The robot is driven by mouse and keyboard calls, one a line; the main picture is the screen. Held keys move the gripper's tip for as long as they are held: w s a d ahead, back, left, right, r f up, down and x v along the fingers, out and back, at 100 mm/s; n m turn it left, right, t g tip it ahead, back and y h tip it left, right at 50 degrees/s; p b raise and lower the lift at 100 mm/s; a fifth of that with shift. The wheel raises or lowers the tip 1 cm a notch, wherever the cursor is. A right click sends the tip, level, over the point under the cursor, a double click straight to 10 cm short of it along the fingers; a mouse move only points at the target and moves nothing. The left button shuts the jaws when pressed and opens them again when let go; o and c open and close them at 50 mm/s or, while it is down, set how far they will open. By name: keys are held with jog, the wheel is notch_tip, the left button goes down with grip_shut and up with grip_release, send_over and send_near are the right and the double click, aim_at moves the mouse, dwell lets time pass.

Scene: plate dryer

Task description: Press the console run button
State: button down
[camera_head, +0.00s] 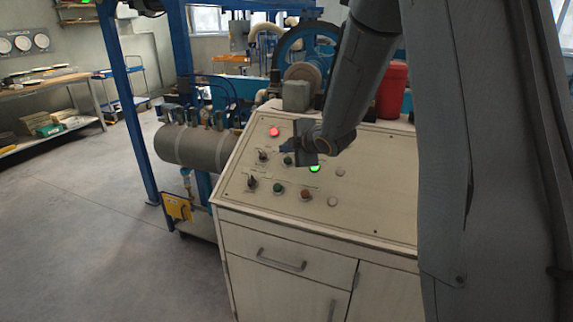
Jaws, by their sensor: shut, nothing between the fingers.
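The cream console (375,205) has a sloped top panel with several buttons and knobs. A red lit button (274,132) is near its upper left. A bright green lit button (315,168) is just below my gripper in the picture. A dark green button (278,187) and a brown-red button (305,193) are in the lower row. Another dark green button (287,160) is partly beside my gripper. Labels are too small to read, so I cannot tell which is the run button. My gripper (288,146) is shut and empty, over the panel; contact is unclear.
A red bucket (392,90) stands behind the console. A grey cylindrical tank (195,147) and blue frame posts (122,95) are to the left. My arm hides the console's right side. The grey floor (90,235) at left is open. Shelves (50,105) stand far left.

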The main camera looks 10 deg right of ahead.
jog(key=shift+w+d+f+b, duration=0.25)
jog(key=shift+w+f+b, duration=0.15)
jog(key=shift+f, duration=0.3)
jog(key=shift+w+d+f+b, duration=0.25)
jog(key=shift+f+b, duration=0.1)
jog(key=shift+f, duration=0.3)
jog(key=shift+f, duration=0.15)
dwell(1.0)
jog(key=shift+w+d+f+b, duration=0.1)
jog(key=shift+d+f+b, duration=0.1)
jog(key=shift+b, duration=0.15)
jog(key=shift+w+f+b, duration=0.2)
jog(key=shift+f+b, duration=0.1)
jog(key=shift+f, duration=0.1)
dwell(0.7)
jog(key=shift+r, duration=0.1)
jog(key=shift+s+a+r+p, duration=0.2)
jog(key=shift+s+r+p, duration=0.25)
jog(key=shift+r, duration=0.2)
jog(key=shift+r, duration=0.1)
jog(key=r, duration=0.1)
jog(key=s+a+r+p, duration=0.1)
jog(key=s+r+p, duration=0.1)
jog(key=r, duration=0.1)
jog(key=shift+a+r, duration=0.1)
jog(key=shift+a, duration=0.15)
dwell(0.3)
